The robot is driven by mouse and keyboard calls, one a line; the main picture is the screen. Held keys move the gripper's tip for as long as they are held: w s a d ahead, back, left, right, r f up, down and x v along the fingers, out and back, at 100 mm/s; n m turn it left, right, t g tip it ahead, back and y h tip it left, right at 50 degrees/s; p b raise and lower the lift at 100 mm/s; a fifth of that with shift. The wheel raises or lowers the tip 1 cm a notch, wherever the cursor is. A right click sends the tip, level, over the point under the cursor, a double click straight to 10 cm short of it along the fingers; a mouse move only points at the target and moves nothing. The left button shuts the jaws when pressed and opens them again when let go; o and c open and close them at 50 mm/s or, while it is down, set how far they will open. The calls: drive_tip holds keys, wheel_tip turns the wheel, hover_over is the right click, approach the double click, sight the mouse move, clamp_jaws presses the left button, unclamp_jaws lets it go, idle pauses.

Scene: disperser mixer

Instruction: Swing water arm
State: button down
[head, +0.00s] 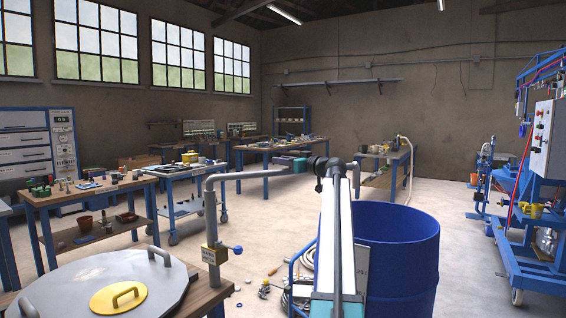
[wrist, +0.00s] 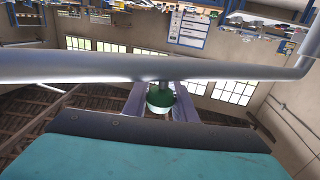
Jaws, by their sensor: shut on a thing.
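The water arm (head: 245,175) is a grey pipe. It rises from a brass-coloured valve body (head: 213,255) with a blue lever knob (head: 237,249), then bends and runs level to the right. The exact contact of the fingers is partly hidden by the pipe and the gripper body.
A round grey lid (head: 60,285) with handles and a yellow cap (head: 118,298) lies at front left. A large blue drum (head: 395,250) stands right of my arm. Workbenches (head: 85,190) line the left and back. A blue-framed machine (head: 540,200) stands at right. Floor between is mostly clear.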

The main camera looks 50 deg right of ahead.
drive_tip(key=c, duration=1.5)
unclamp_jaws()
drive_tip(key=shift+r, duration=0.1)
drive_tip(key=shift+o, duration=0.2)
drive_tip(key=shift+s, duration=0.15)
drive_tip(key=s+a, duration=0.1)
drive_tip(key=s, duration=1.2)
drive_tip(key=shift+s, duration=0.25)
